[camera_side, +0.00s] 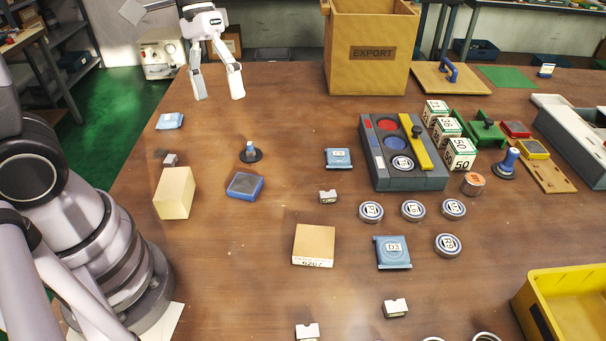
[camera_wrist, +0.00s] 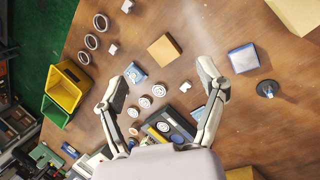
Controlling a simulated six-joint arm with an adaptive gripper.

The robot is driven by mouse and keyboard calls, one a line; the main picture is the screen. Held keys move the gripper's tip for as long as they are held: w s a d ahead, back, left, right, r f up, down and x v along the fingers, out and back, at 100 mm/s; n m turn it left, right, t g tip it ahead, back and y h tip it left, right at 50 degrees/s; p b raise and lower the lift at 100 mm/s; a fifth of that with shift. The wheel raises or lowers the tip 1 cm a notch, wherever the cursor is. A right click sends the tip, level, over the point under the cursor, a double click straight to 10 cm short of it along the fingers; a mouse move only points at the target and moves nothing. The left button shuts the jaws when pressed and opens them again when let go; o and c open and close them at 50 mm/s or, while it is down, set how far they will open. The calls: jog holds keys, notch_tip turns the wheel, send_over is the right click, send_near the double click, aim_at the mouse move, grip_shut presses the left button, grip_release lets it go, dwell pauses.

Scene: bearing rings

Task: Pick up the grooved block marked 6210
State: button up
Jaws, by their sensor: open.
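Several small grey-white notched blocks lie on the table; their markings are too small to read, so I cannot tell which is 6210. In the side view one is mid-table (camera_side: 328,197), one near the front (camera_side: 395,308), one at the bottom edge (camera_side: 307,331) and a greyer one at left (camera_side: 170,159). The wrist view shows small blocks at the top (camera_wrist: 127,6), upper left (camera_wrist: 113,49) and centre (camera_wrist: 185,87). My gripper (camera_side: 218,97) is open and empty, high over the table's far left, away from these blocks. Its spread fingers show in the wrist view (camera_wrist: 163,73).
A tan box marked 6207 (camera_side: 314,246), a cream block (camera_side: 174,193) and blue D3 part (camera_side: 393,252) stand among round bearings (camera_side: 413,210). A grey tray (camera_side: 417,182), EXPORT carton (camera_side: 370,75) and yellow bin (camera_side: 570,300) are around. The far-left table is mostly clear.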

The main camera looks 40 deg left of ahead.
jog(key=w+d+f+n+g+h, duration=0.2)
jog(key=w+d+f+g, duration=0.3)
jog(key=f, duration=0.4)
jog(key=n+g+h, duration=0.3)
jog(key=n+h, duration=0.1)
jog(key=n, duration=0.2)
send_near(308, 335)
jog(key=x, duration=0.4)
jog(key=shift+s+a, duration=0.2)
jog(key=shift+s, duration=0.15)
jog(key=shift+t, duration=0.3)
jog(key=shift+w+d+x, duration=0.1)
jog(key=shift+x, duration=1.4)
jog(key=shift+w+d+x, duration=0.1)
jog(key=shift+x, duration=1.4)
jog(key=shift+r, duration=0.1)
grip_shut()
